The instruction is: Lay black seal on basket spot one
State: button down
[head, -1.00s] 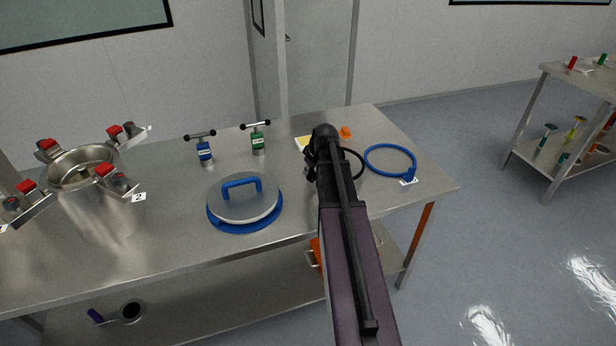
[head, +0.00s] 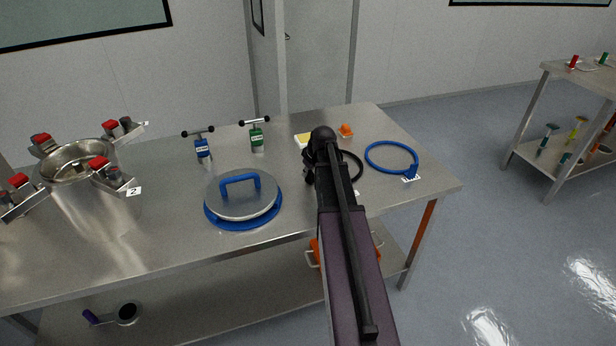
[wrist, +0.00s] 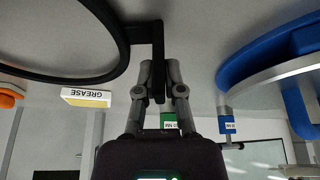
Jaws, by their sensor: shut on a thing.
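The black seal is a thin black ring (head: 361,166) with a tab, partly hidden behind my gripper (head: 312,172) in the head view. In the wrist view the ring (wrist: 124,62) extends left from its tab (wrist: 158,48). My gripper (wrist: 160,72) is shut on that tab. The seal is over the right part of the steel table; its height is unclear. An orange container (head: 314,252) with pale handles is below the tabletop, mostly hidden behind my arm. I cannot tell whether it is the basket, and no basket spot is identifiable.
A blue ring (head: 368,153) lies at the table's right. A blue-rimmed lid (head: 245,203) is left of my gripper. The steel vessel (head: 95,210) with red-topped clamps stands far left. Blue (head: 203,149) and green (head: 257,139) tools and a grease box (head: 303,139) are behind.

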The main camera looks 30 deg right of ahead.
jog(key=shift+f, duration=0.1)
dwell(0.3)
jog(key=shift+f, duration=0.15)
jog(key=c, duration=0.8)
grip_release()
jog(key=shift+o, duration=0.2)
jog(key=shift+r, duration=0.25)
jog(key=p+v, duration=1.1)
jog(key=v, duration=0.1)
